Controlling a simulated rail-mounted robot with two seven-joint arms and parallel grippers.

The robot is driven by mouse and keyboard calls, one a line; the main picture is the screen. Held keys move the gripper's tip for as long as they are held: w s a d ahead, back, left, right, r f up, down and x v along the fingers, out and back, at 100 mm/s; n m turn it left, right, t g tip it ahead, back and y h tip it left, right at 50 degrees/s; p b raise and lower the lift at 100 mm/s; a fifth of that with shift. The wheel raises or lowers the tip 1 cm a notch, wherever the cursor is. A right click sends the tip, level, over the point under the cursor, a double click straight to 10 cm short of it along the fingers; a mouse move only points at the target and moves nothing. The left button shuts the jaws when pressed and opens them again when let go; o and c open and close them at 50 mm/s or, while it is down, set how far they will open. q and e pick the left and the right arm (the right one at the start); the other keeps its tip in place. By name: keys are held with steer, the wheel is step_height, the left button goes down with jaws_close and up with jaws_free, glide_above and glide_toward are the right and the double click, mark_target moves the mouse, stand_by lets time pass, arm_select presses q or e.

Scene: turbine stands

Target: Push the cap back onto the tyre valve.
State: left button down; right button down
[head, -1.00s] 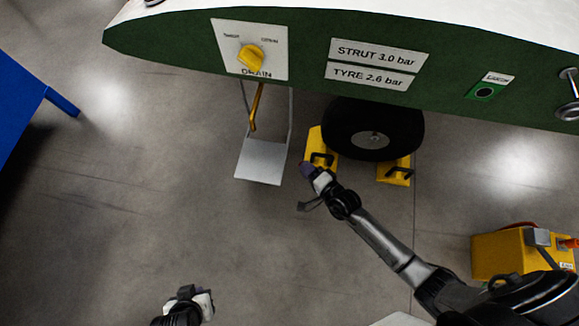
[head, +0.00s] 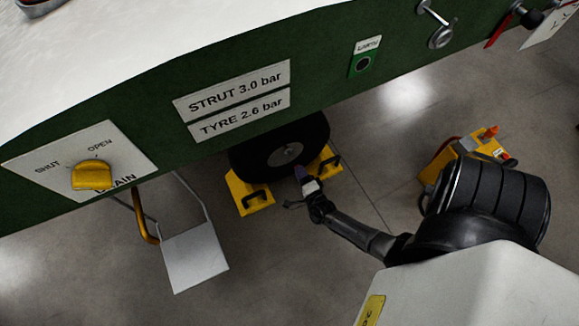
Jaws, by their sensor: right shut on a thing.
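The black tyre (head: 250,158) with its grey hub (head: 284,154) stands under the green hull, between two yellow chocks. My right gripper (head: 301,173) is at the lower right of the hub, in front of the tyre as seen from here. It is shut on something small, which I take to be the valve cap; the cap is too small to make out. The valve is also too small or hidden behind the fingers. I cannot tell whether the gripper touches the wheel. My left gripper is out of view.
Yellow chocks stand left (head: 248,196) and right (head: 326,166) of the tyre, the right one close to my gripper. A grey step (head: 193,257) hangs at the left. A yellow drain knob (head: 91,176) is on the hull (head: 330,85). A yellow cart (head: 455,160) stands at right.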

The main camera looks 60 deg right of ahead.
mark_target(289, 151)
steer(key=shift+b+x, duration=0.5)
steer(key=shift+x, duration=1.85)
steer(key=shift+s, duration=0.1)
steer(key=shift+w+d, duration=0.15)
steer(key=shift+w, duration=0.1)
steer(key=shift+w+d, duration=0.15)
steer(key=shift+w, duration=0.15)
steer(key=shift+d, duration=0.1)
steer(key=shift+w+d+f, duration=0.1)
steer(key=shift+w+d, duration=0.05)
steer(key=shift+w, duration=0.15)
